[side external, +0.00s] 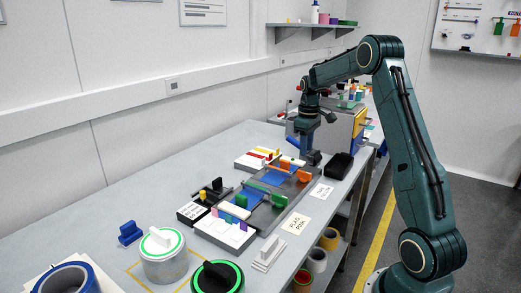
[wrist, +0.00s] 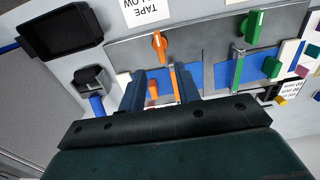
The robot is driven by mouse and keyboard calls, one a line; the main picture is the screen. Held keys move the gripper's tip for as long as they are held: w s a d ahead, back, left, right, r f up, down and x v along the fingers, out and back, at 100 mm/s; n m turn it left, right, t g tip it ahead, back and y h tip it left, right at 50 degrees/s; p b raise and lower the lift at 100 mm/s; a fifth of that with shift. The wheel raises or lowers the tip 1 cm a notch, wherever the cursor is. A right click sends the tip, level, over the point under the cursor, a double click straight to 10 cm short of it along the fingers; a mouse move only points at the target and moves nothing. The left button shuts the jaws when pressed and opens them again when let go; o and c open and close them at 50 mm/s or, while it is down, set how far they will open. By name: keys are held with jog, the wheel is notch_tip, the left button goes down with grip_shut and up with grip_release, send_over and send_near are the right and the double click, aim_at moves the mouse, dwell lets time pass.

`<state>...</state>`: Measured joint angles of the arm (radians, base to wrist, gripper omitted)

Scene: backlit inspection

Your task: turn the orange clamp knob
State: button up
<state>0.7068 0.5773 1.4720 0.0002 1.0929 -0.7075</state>
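The orange clamp knob (wrist: 160,45) is an upright, fin-shaped handle at the near end of the fixture in the wrist view. It also shows in the side view (side external: 304,175). A thin orange bar (wrist: 174,80) and a smaller orange piece (wrist: 153,89) lie beside it. My gripper (wrist: 162,74) is open, its two dark blue fingers apart with nothing held. The knob appears just beyond the fingertips in the wrist view.
A green knob (wrist: 253,26) and green bar (wrist: 238,68) sit along the same grey fixture (side external: 262,221) with blue sheets. A black tray (side external: 339,166) stands close to my gripper. White cards, small blocks and cans crowd the table (side external: 150,196); its back left is clear.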

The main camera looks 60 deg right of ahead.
aim_at(304, 172)
notch_tip(304, 172, down, 9)
jog(key=shift+f, duration=0.15)
dwell(0.4)
jog(key=shift+c, duration=0.4)
grip_shut()
